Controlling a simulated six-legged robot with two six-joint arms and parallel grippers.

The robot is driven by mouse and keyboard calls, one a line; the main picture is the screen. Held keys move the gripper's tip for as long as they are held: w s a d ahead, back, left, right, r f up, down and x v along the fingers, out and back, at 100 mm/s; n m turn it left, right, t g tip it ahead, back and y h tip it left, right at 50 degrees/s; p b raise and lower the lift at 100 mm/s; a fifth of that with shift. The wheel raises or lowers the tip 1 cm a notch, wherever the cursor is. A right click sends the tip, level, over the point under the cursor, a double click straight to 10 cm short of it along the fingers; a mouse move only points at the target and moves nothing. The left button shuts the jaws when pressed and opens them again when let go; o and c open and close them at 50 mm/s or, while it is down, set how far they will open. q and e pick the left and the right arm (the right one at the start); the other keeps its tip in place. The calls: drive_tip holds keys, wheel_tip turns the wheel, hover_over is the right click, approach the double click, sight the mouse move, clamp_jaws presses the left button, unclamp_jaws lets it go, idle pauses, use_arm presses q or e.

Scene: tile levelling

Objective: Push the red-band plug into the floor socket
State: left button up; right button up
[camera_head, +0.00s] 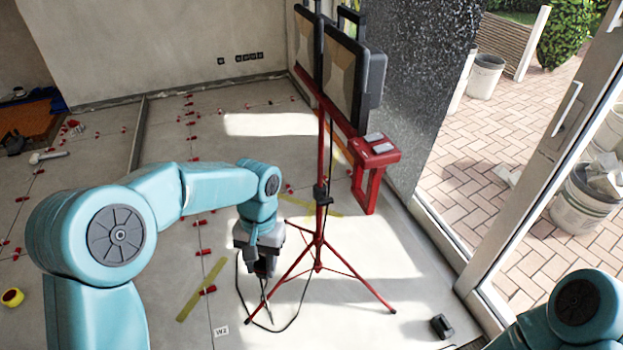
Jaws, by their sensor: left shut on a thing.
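My left gripper (264,268) points down over the tiled floor, left of the red tripod's legs. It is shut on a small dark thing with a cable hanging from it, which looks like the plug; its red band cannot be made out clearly. A black cable (297,312) loops over the floor from there towards the tripod. A small dark box (441,326) lies on the floor at the lower right; I cannot tell whether it is the floor socket. My right arm enters at the lower right corner, its gripper out of view.
A red tripod (319,225) carrying work lamps (345,70) stands just right of my left gripper, legs spread. Red levelling clips (207,290) dot the tile joints. A glass door (545,150) bounds the right side.

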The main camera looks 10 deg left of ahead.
use_arm(q)
drive_tip(key=shift+w+n, duration=0.15)
drive_tip(key=shift+n, duration=0.15)
drive_tip(key=w+f+n, duration=0.2)
drive_tip(key=w, duration=0.4)
drive_tip(key=w+a+f+n+h+b, duration=0.2)
drive_tip(key=f+b, duration=0.8)
drive_tip(key=f, duration=1.6)
drive_tip(key=shift+n+y, duration=0.3)
drive_tip(key=shift+n, duration=0.6)
drive_tip(key=shift+s+a+r+b+x, duration=0.1)
drive_tip(key=shift+s+a+b+x, duration=1.15)
drive_tip(key=shift+b+x, duration=4.6)
drive_tip(key=shift+s+a+r+b+x, duration=0.1)
drive_tip(key=shift+s+a+b+x, duration=1.15)
drive_tip(key=shift+x, duration=8.9)
drive_tip(key=shift+s+a+b+x, duration=1.2)
drive_tip(key=shift+b+x, duration=2.8)
drive_tip(key=shift+x, duration=4)
drive_tip(key=shift+w+a, duration=0.35)
drive_tip(key=shift+w, duration=0.05)
drive_tip(key=shift+w+b+x, duration=0.25)
drive_tip(key=shift+b+x, duration=0.9)
drive_tip(key=shift+x, duration=0.15)
